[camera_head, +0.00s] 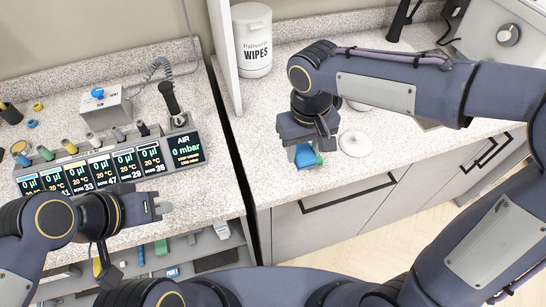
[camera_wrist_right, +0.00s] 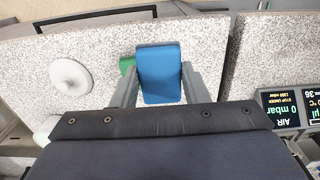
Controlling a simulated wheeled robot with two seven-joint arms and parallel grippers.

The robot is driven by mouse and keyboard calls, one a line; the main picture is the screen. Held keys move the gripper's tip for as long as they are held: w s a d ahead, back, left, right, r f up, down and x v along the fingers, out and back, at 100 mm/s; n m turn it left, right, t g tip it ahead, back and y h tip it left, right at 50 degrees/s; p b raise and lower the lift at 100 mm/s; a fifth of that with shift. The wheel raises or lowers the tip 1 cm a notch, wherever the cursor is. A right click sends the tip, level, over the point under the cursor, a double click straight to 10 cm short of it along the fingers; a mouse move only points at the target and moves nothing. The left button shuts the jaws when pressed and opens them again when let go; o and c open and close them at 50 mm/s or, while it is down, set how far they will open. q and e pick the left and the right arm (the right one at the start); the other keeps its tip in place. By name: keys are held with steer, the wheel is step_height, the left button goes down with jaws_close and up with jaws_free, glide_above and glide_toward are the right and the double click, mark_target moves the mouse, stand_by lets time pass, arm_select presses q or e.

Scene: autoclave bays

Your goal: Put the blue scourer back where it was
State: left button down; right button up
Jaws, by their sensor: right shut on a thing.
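The blue scourer (camera_head: 304,157) is between the fingers of my right gripper (camera_head: 307,149), over the right counter near its front edge. In the right wrist view the blue scourer (camera_wrist_right: 160,73) sits between both fingers of my right gripper (camera_wrist_right: 158,85), which is shut on it. A green object (camera_wrist_right: 127,66) shows partly behind the scourer; most of it is hidden. Whether the scourer touches it or the counter I cannot tell. My left gripper (camera_head: 160,208) is in front of the left counter, far from the scourer; its finger gap is unclear.
A white disc (camera_head: 354,143) lies on the counter right of my right gripper. A white wipes tub (camera_head: 252,40) stands at the back. A display console (camera_head: 110,165) with several coloured knobs is on the left counter. A dark gap (camera_head: 240,160) separates the counters.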

steer(key=p, duration=0.1)
glide_above(273, 170)
step_height(273, 170, down, 7)
step_height(273, 170, down, 3)
steer(key=shift+f+p, duration=0.1)
steer(key=shift+p, duration=0.2)
steer(key=shift+f, duration=0.15)
steer(key=o, duration=0.9)
